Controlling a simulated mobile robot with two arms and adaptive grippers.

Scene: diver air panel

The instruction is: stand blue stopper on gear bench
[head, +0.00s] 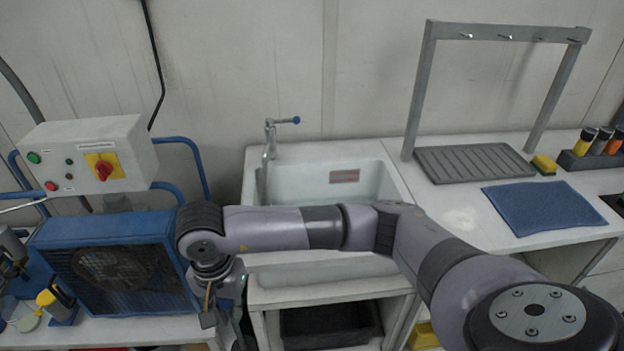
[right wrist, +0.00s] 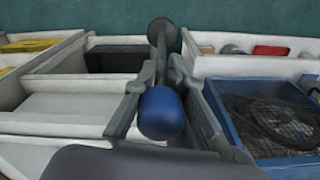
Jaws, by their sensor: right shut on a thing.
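My right gripper (head: 223,318) hangs between the sink and the blue caged unit, pointing down. In the right wrist view its fingers are shut on the blue stopper (right wrist: 161,113), which has a rounded blue end, a dark stem and a grey disc at the far end. The stopper cannot be made out in the head view. A white worktop with a blue mat (head: 545,207) is at the right, and another worktop (head: 130,333) lies under the caged unit at the left. I cannot tell which is the gear bench. My left gripper is not in view.
A white sink (head: 385,190) with a tap (head: 268,140) is in the middle. The blue caged unit (head: 120,262) and a switch box (head: 90,155) are at the left. A grey rack frame (head: 418,90), yellow sponge (head: 544,165) and bottle holder (head: 585,160) stand at the right.

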